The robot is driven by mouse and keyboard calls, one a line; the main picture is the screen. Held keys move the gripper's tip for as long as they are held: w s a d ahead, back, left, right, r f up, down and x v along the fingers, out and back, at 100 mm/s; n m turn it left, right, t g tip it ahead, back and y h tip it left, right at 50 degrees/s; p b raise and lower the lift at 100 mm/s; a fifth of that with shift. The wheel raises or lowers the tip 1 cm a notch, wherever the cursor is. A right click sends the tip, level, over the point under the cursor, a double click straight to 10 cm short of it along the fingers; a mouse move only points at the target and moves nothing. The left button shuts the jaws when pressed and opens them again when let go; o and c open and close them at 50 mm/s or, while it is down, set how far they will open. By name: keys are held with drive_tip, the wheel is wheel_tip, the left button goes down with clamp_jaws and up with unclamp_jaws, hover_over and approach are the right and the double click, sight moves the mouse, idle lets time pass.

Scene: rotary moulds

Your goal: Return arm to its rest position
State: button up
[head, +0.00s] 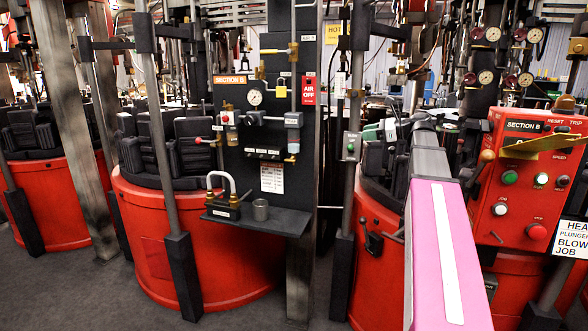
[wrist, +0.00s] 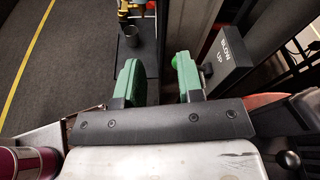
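My gripper (wrist: 159,80) shows in the wrist view with its two green fingers apart and nothing between them. In the head view my arm rises from the lower right as a pink and grey link, and my gripper (head: 380,131) is small at its far end. It is between the dark central panel and the red control box, in front of the machinery. The arm hides part of the red mould base behind it.
A dark shelf (head: 262,222) holds a grey cup (head: 260,210) and a brass-based handle (head: 222,207). A post (head: 352,120) stands close left of my gripper. The red control box (head: 520,180) is right of my arm. A "BLOW UP" box (wrist: 222,60) is near the right finger.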

drive_tip(key=s+a+f+n+g+h, duration=0.1)
drive_tip(key=s+a+f+n+h, duration=0.1)
drive_tip(key=f, duration=0.8)
drive_tip(key=s+a+f+n+g+h, duration=0.1)
drive_tip(key=s+a+f+n+h, duration=0.15)
drive_tip(key=f, duration=0.75)
drive_tip(key=s+a+f+n+g+h, duration=0.1)
drive_tip(key=s+a+f+n+h, duration=0.15)
drive_tip(key=f, duration=0.75)
drive_tip(key=s+f+n+g+h, duration=0.1)
drive_tip(key=s+f+n+h, duration=0.2)
drive_tip(key=s+f+n, duration=0.3)
drive_tip(key=s+f+n+g+h, duration=0.1)
drive_tip(key=s+f+n+h, duration=0.3)
drive_tip(key=f, duration=1)
drive_tip(key=shift+s+a+f+n+g, duration=0.25)
drive_tip(key=shift+s+n+g, duration=0.15)
drive_tip(key=shift+s+n, duration=1.4)
drive_tip(key=shift+s+m, duration=0.35)
drive_tip(key=shift+m, duration=0.05)
